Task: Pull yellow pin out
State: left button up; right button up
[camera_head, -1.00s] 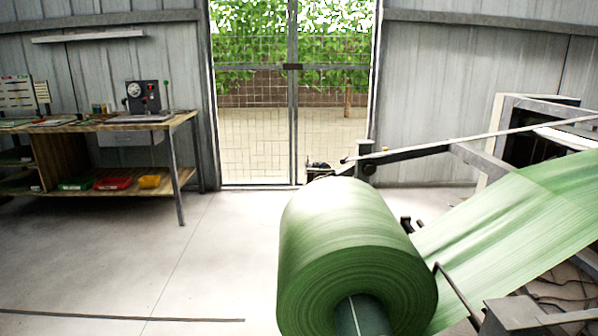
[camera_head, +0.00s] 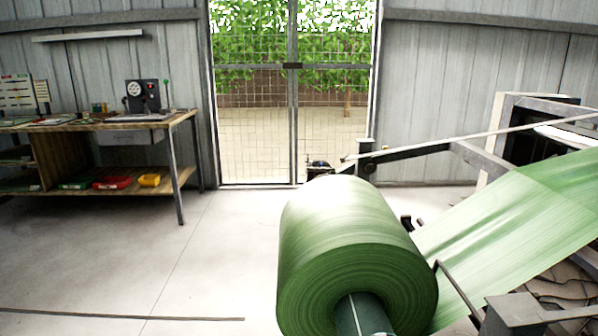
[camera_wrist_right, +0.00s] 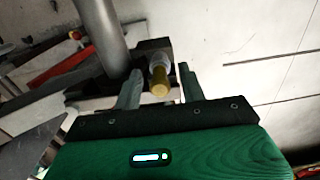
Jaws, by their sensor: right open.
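In the right wrist view, the yellow pin (camera_wrist_right: 159,88) points toward the camera from a pale metal collar on a dark bracket (camera_wrist_right: 152,52). My right gripper (camera_wrist_right: 158,85) is open, with one finger on each side of the pin. Gaps show between the pin and both fingers, and I cannot tell how deep the pin sits between them. The pin does not show in the head view. My left gripper is in neither view.
A large green roll (camera_head: 355,250) on a dark core fills the lower middle of the head view. Its green web (camera_head: 510,215) runs up to the right. A workbench (camera_head: 120,122) with bins stands at left.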

dwell(0.4)
jog(key=shift+b, duration=0.5)
grip_shut()
jog(key=shift+r, duration=0.1)
jog(key=shift+d+r+p, duration=0.15)
jog(key=shift+r+p, duration=0.7)
jog(key=shift+r, duration=2.05)
jog(key=shift+r, duration=0.2)
